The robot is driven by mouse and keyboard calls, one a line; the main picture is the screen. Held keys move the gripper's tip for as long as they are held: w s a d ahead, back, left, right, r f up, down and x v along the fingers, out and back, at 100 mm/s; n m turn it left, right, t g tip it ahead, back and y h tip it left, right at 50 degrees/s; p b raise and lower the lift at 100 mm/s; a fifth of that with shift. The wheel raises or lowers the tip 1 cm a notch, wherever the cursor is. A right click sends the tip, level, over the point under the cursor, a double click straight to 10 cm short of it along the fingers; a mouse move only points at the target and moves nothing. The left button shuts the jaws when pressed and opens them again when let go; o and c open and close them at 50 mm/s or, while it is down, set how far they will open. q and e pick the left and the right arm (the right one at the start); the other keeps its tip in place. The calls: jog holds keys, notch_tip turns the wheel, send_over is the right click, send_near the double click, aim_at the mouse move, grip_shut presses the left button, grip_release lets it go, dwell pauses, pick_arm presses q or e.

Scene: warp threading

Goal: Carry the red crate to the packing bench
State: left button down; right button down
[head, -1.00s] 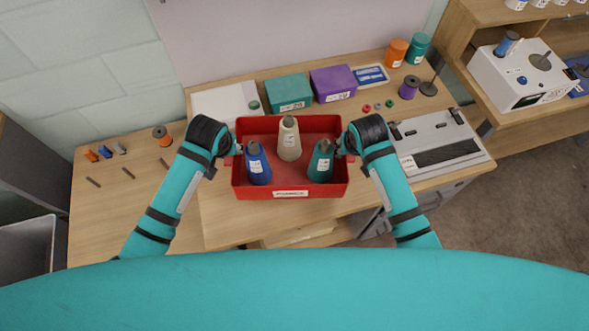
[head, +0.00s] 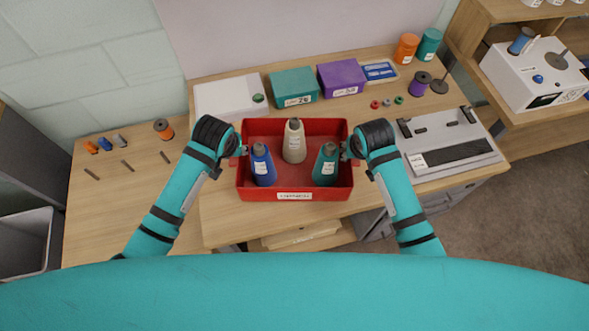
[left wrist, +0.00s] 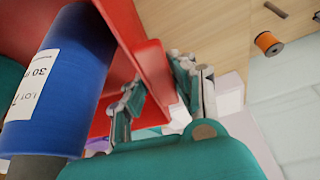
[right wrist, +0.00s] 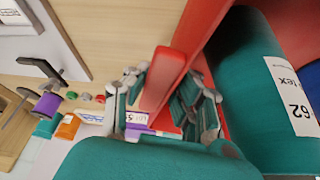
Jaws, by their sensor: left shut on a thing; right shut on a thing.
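The red crate (head: 294,195) is in the middle of the head view, with a blue cone (head: 262,166), a cream cone (head: 294,142) and a teal cone (head: 326,165) standing in it. My left gripper (head: 238,152) is shut on the crate's left side; in the left wrist view its fingers (left wrist: 155,95) straddle the red wall. My right gripper (head: 349,149) is shut on the crate's right side; in the right wrist view its fingers (right wrist: 160,95) straddle the red wall there. The crate looks level. I cannot tell whether its base touches the bench top.
The wooden bench (head: 225,225) lies below and around the crate. Behind stand a teal box (head: 294,87), a purple box (head: 340,79) and a white case (head: 228,98). A grey machine (head: 446,142) is on the right. The lower left bench top is mostly clear.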

pick_arm(q)
jog(key=shift+a+f, duration=0.35)
jog(key=shift+f, duration=0.1)
pick_arm(e)
jog(key=shift+d+f, duration=0.4)
jog(key=shift+f, duration=0.1)
pick_arm(q)
jog(key=c, duration=1.4)
grip_release()
jog(key=shift+r, duration=0.15)
pick_arm(e)
jog(key=c, duration=1.4)
grip_release()
jog(key=shift+r, duration=0.2)
pick_arm(q)
jog(key=o, duration=0.3)
pick_arm(e)
jog(key=shift+o, duration=1.2)
jog(key=shift+a, duration=0.1)
pick_arm(q)
jog(key=shift+s+d, duration=0.1)
jog(key=shift+d, duration=0.05)
pick_arm(e)
jog(key=shift+s+a, duration=0.1)
jog(key=shift+a+r, duration=0.15)
pick_arm(q)
jog(key=v, duration=1.2)
pick_arm(e)
jog(key=v, duration=1.2)
